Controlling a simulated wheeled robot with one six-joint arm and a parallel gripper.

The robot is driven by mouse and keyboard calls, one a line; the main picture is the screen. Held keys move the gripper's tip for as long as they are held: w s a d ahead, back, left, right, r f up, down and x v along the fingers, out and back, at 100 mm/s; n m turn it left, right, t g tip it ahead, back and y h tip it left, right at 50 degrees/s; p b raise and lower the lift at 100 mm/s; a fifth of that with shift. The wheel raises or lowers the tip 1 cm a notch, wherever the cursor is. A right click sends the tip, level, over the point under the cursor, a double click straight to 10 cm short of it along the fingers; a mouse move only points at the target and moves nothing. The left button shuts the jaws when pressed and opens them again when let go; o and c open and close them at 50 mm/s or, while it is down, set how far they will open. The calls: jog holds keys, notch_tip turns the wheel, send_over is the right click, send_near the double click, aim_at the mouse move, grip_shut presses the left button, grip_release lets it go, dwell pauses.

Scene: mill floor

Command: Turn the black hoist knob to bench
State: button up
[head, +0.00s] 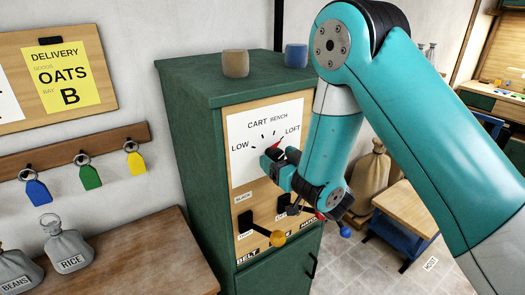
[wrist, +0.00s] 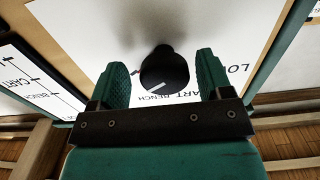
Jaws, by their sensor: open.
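The black hoist knob (wrist: 165,70) shows in the wrist view between my two teal fingers, with a gap on each side. A white mark on its face slants down and left, near the word BENCH. In the head view my gripper (head: 277,160) is at the white dial plate (head: 243,124) and hides most of the knob. The plate reads LOW, CART, BENCH and LOFT, left to right. A small red mark (head: 278,142) shows above my fingers, on the side towards LOFT. My gripper is open around the knob, not closed on it.
The dial is on a green cabinet (head: 195,150) with two small pots on top. Below it, a lever with a yellow ball (head: 278,238) and other levers jut out near my wrist. A wooden bench (head: 150,255) stands at left; a sack (head: 372,175) stands right.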

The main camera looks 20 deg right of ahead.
jog(key=shift+w+a, duration=0.15)
jog(key=shift+w, duration=0.35)
jog(key=shift+a, duration=0.1)
jog(key=shift+a, duration=0.1)
jog(key=c, duration=0.9)
jog(key=shift+n, duration=0.3)
jog(key=n+b, duration=0.1)
jog(key=n, duration=0.2)
jog(key=shift+n+b, duration=0.35)
jog(key=shift+n, duration=1.75)
